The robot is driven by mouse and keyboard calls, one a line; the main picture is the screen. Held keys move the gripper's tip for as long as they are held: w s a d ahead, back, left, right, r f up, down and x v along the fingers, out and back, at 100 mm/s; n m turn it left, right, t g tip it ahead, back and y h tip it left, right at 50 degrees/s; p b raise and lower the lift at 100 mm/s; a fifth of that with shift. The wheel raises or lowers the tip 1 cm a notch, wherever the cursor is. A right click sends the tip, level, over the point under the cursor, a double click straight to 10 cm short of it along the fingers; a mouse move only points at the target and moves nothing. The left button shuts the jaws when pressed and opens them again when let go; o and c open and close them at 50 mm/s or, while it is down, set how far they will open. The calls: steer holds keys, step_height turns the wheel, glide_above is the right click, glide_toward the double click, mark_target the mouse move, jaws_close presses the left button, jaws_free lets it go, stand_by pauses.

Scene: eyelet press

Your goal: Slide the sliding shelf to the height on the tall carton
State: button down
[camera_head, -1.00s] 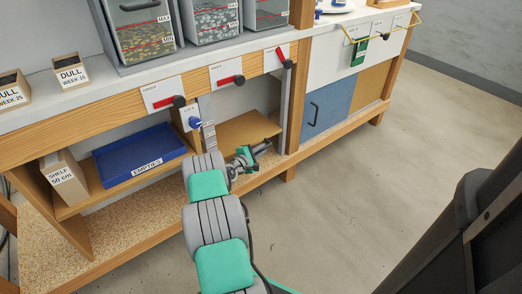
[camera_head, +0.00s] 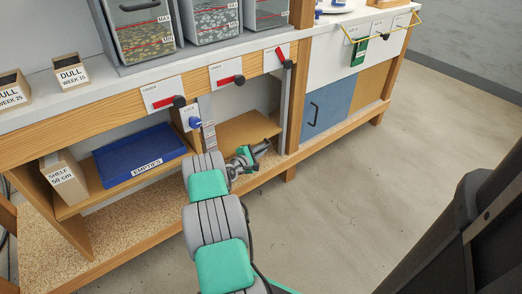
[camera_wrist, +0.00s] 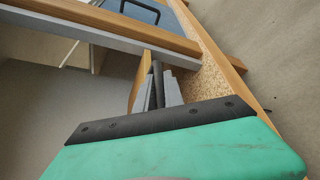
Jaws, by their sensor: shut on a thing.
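The sliding shelf (camera_head: 248,128) is a small wooden board in the right bay under the bench. My gripper (camera_head: 264,146) is at its front edge, shut on it. In the wrist view my gripper's dark fingers (camera_wrist: 158,86) meet a wooden edge of the shelf (camera_wrist: 136,88); the contact itself is partly hidden. A blue lock knob (camera_head: 195,122) and an upright scale strip (camera_head: 207,117) stand left of the shelf. The tall carton (camera_head: 63,180), labelled "SHELF 50 cm", stands at the far left of the lower shelf.
A blue "EMPTIES" tray (camera_head: 140,158) lies between the carton and the shelf bay. Red-handled levers (camera_head: 228,80) line the bench front above. A grey post (camera_head: 281,105) stands right of the shelf. A blue door (camera_head: 325,105) is further right. The floor in front is clear.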

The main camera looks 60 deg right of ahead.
step_height(320, 180, up, 10)
steer(key=p, duration=0.5)
steer(key=shift+r, duration=0.2)
steer(key=shift+d, duration=0.1)
steer(key=c, duration=1.8)
jaws_free()
steer(key=o, duration=0.3)
steer(key=shift+f, duration=0.15)
steer(key=shift+o, duration=0.2)
steer(key=p+v, duration=0.2)
steer(key=v, duration=0.6)
